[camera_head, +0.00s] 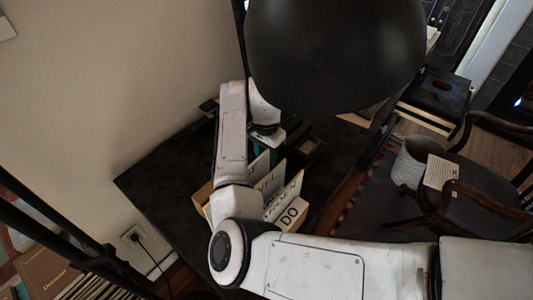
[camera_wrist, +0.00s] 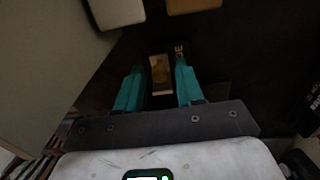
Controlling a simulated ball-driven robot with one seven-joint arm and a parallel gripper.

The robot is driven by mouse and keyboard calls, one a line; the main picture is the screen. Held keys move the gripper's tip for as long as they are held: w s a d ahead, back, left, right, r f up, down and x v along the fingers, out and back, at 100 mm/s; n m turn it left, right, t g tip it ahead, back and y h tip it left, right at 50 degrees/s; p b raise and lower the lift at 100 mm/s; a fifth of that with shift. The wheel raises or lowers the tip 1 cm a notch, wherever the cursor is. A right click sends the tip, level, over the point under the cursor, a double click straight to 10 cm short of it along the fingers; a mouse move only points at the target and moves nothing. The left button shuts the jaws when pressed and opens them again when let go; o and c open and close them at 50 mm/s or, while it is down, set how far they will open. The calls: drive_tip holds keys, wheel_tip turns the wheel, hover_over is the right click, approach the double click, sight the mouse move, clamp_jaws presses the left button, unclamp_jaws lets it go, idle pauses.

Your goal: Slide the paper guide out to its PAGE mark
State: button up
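In the wrist view my gripper (camera_wrist: 159,70) has two teal fingers spread apart with dark gaps inside them. A small tan plate with a yellowish patch (camera_wrist: 160,74) shows between the fingertips. It may be the paper guide, but I cannot tell for sure. A small pale marking (camera_wrist: 179,48) lies just beside the right fingertip, too small to read. I cannot tell whether the fingers touch anything. In the head view my gripper is mostly hidden by my arm and the file dividers; only a bit of teal shows.
A dark desk (camera_head: 148,182) stands against the wall. A chair (camera_head: 480,212) and a pale basket (camera_head: 408,164) stand to the right. A cabled wall socket (camera_head: 133,235) is at lower left.

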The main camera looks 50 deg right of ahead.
drive_tip(key=shift+o, duration=0.4)
drive_tip(key=shift+r, duration=0.1)
wheel_tip(320, 180, up, 11)
drive_tip(key=shift+f+p, duration=0.2)
drive_tip(key=shift+p, duration=0.1)
idle(0.5)
